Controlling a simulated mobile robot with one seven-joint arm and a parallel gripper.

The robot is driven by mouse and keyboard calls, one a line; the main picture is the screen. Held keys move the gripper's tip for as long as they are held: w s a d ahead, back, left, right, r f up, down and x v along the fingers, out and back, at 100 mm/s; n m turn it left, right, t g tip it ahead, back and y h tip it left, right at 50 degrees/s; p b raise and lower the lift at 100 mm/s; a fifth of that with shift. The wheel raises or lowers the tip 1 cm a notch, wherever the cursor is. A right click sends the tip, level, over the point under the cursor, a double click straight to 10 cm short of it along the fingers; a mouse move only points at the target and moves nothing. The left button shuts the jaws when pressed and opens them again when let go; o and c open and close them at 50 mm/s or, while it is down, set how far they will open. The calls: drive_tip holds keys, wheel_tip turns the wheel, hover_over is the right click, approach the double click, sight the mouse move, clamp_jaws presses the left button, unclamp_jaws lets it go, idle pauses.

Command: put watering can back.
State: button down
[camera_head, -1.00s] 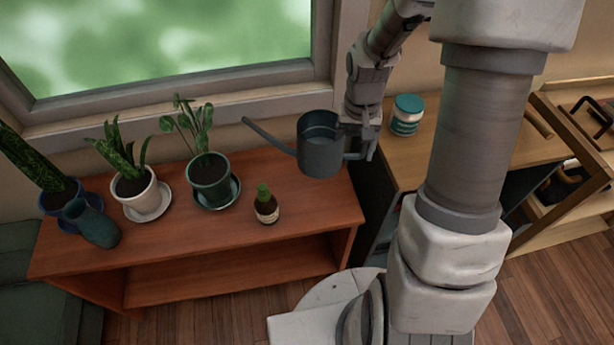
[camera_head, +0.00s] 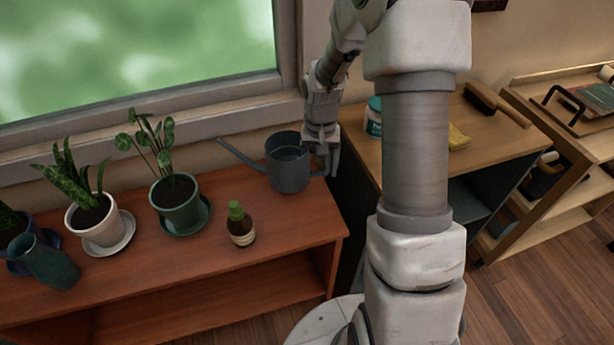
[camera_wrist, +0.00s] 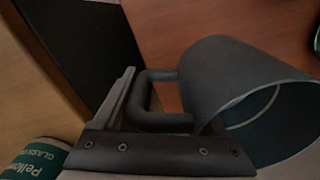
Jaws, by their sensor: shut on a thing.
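The dark grey watering can (camera_head: 288,168) is upright at the right end of the red-brown bench, its spout pointing left. I cannot tell whether its base touches the wood. My gripper (camera_head: 322,160) is shut on its handle from the right side. In the wrist view the can (camera_wrist: 235,85) shows with its open rim towards the lower right, and its handle (camera_wrist: 150,100) runs to my gripper (camera_wrist: 135,105). My fingers partly hide the handle.
The bench (camera_head: 285,225) also holds a small brown bottle with a green cap (camera_head: 240,225), a green pot (camera_head: 178,200), a white pot (camera_head: 95,220) and a teal vase (camera_head: 50,262). A desk (camera_head: 470,150) with a jar (camera_head: 374,118) and a yellow sponge (camera_head: 457,138) stands right.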

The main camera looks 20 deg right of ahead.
drive_tip(key=w, duration=0.1)
drive_tip(key=w+f, duration=0.1)
drive_tip(key=w+a+f, duration=0.1)
drive_tip(key=w, duration=0.1)
drive_tip(key=shift+w+f+b, duration=0.1)
drive_tip(key=shift+f+b, duration=0.15)
drive_tip(key=shift+b, duration=0.1)
drive_tip(key=shift+a+f+b, duration=0.1)
drive_tip(key=shift+f+b, duration=0.45)
drive_tip(key=shift+f, duration=1.45)
drive_tip(key=shift+f, duration=0.2)
unclamp_jaws()
drive_tip(key=shift+r, duration=0.1)
